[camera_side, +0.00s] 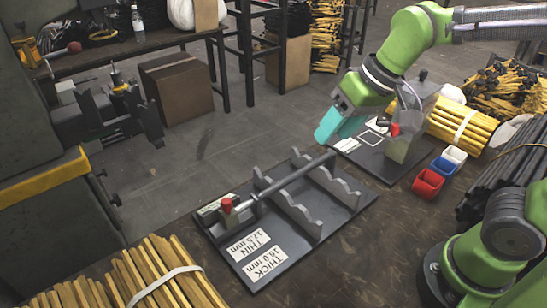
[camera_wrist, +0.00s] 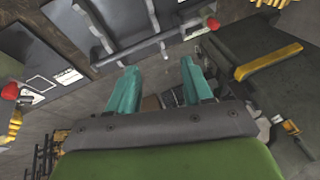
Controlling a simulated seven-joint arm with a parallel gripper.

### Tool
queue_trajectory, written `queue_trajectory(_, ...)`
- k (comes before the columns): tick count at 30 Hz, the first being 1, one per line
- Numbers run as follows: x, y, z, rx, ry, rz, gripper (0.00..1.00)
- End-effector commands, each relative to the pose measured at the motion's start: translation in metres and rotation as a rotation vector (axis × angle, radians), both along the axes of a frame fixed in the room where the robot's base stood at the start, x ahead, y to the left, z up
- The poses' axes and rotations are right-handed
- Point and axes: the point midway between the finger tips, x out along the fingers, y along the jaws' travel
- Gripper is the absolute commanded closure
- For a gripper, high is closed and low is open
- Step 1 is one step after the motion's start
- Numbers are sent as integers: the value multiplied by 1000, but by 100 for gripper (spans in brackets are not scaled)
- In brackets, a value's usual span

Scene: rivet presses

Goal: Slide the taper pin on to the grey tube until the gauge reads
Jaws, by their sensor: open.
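A long grey tube (camera_side: 290,177) lies across two notched grey racks on a dark board (camera_side: 340,222). At its left end stands a small light fitting with a red cap (camera_side: 227,205); I cannot tell whether this is the taper pin or a gauge. In the wrist view the tube (camera_wrist: 140,45) and red cap (camera_wrist: 213,24) show at the top. My gripper (camera_side: 340,124) has teal fingers and hangs above and beyond the tube's right end, apart from it. In the wrist view my gripper (camera_wrist: 160,84) is open with nothing between its fingers.
A second dark board with a grey block (camera_side: 408,132) and red knob stands at the right. Red (camera_side: 428,184), blue and white bins sit beside it. Yellow bundles (camera_side: 463,127) and dark rods lie around. A large machine (camera_side: 50,170) stands left. Labels reading THIN and THICK lie on the rack board.

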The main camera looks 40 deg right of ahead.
Motion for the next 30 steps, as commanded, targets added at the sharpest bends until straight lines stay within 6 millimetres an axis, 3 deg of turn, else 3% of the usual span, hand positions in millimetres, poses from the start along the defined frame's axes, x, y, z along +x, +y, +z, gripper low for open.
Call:
queue_trajectory(6,60,71,0,-111,142,204,50)
queue_trajectory(12,100,141,-11,-224,250,344,50)
queue_trajectory(15,112,165,-14,-266,286,376,50)
queue_trajectory(18,120,178,-8,-288,304,383,50)
queue_trajectory(23,121,177,14,-290,315,365,50)
queue_trajectory(30,116,175,-9,-292,339,370,50)
